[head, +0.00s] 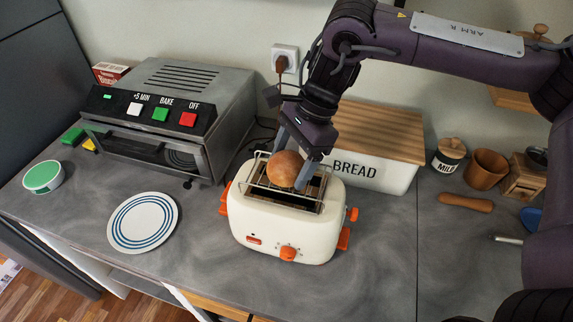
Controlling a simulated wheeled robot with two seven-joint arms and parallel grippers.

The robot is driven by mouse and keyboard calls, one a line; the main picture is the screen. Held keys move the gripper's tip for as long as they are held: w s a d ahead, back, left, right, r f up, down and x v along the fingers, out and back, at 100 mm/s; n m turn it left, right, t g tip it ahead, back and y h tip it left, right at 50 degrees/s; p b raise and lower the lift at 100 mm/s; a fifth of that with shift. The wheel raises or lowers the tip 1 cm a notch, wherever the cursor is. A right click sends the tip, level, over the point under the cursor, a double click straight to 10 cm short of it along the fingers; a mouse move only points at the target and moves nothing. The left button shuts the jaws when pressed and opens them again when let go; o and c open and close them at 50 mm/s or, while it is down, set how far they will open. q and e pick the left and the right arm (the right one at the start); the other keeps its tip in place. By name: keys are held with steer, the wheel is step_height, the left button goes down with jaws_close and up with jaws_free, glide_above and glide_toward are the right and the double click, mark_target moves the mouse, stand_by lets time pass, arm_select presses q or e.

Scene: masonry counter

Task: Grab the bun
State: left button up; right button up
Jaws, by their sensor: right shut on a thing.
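The bun (285,168) is round and brown. It is at the top of the cream toaster (290,229), by the wire rack over its slots. My right gripper (298,161) comes down from above and is shut on the bun, with a grey finger visible on each side of it. I cannot tell whether the bun still touches the rack. My left gripper is not in view.
A white plate with blue rings (143,222) lies left of the toaster. A steel oven (170,105) stands behind the plate. A bread box (379,173) stands close behind the toaster. A wooden cup (483,169) and jar (449,153) stand at right.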

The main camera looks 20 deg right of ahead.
steer(key=shift+c, duration=1.3)
steer(key=shift+r, duration=0.1)
